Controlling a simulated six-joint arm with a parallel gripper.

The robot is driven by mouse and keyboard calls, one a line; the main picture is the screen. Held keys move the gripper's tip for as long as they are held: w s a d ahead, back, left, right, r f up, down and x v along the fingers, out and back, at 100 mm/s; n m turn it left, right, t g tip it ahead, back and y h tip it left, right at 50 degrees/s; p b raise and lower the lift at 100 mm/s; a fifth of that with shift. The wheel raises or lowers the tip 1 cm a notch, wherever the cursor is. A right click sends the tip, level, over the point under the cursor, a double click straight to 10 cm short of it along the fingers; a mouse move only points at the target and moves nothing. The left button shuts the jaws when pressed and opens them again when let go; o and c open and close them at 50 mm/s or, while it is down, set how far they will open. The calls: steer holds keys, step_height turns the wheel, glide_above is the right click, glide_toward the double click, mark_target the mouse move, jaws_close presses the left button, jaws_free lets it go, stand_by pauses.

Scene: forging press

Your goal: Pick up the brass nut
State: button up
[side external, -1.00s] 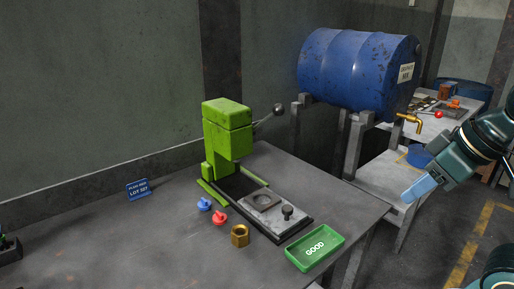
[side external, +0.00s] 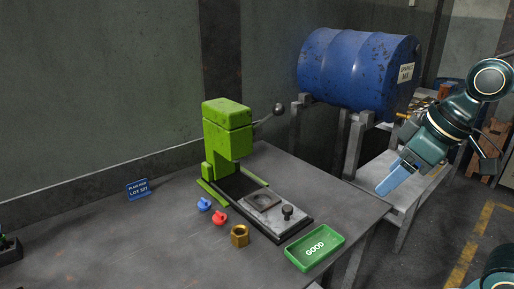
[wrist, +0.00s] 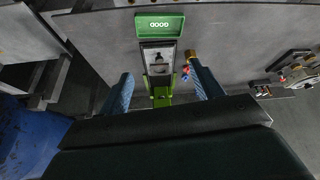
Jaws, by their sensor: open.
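The brass nut (side external: 239,236) is a hexagonal, gold-coloured piece with a hole, on the grey table in front of the press plate and left of the green tray. It also shows in the wrist view (wrist: 190,56), partly hidden by a finger. My gripper (side external: 384,193) is open and empty, in the air beyond the table's right edge and well away from the nut. In the wrist view, its two blue fingers (wrist: 163,82) stand wide apart, with the press between them.
A green press (side external: 228,135) with a base plate (side external: 279,219) stands behind the nut. Red (side external: 220,217) and blue (side external: 204,204) pieces lie close to its left. A green GOOD tray (side external: 315,248) is at the right.

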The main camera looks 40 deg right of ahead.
steer(key=w+a+f+n+g+y, duration=0.1)
steer(key=w+a+n, duration=0.15)
steer(key=w, duration=0.45)
steer(key=w+a+f+n+g+y, duration=0.1)
steer(key=w+a+n, duration=0.1)
steer(key=w+n, duration=0.35)
steer(key=w+a+f+n+g+y, duration=0.1)
steer(key=w+a+f+n, duration=0.1)
steer(key=w+f, duration=0.3)
steer(key=w+a+f+n, duration=0.2)
steer(key=w+f, duration=0.4)
steer(key=w, duration=0.3)
steer(key=shift+a+f+g+y, duration=0.15)
steer(key=shift+a+g+y, duration=0.1)
steer(key=shift+g+y, duration=0.15)
glide_above(240, 232)
steer(key=s+d, duration=0.1)
steer(key=s, duration=0.1)
steer(key=shift+w+f, duration=0.15)
steer(key=shift+f, duration=3.8)
steer(key=shift+f, duration=0.15)
steer(key=shift+x, duration=2.45)
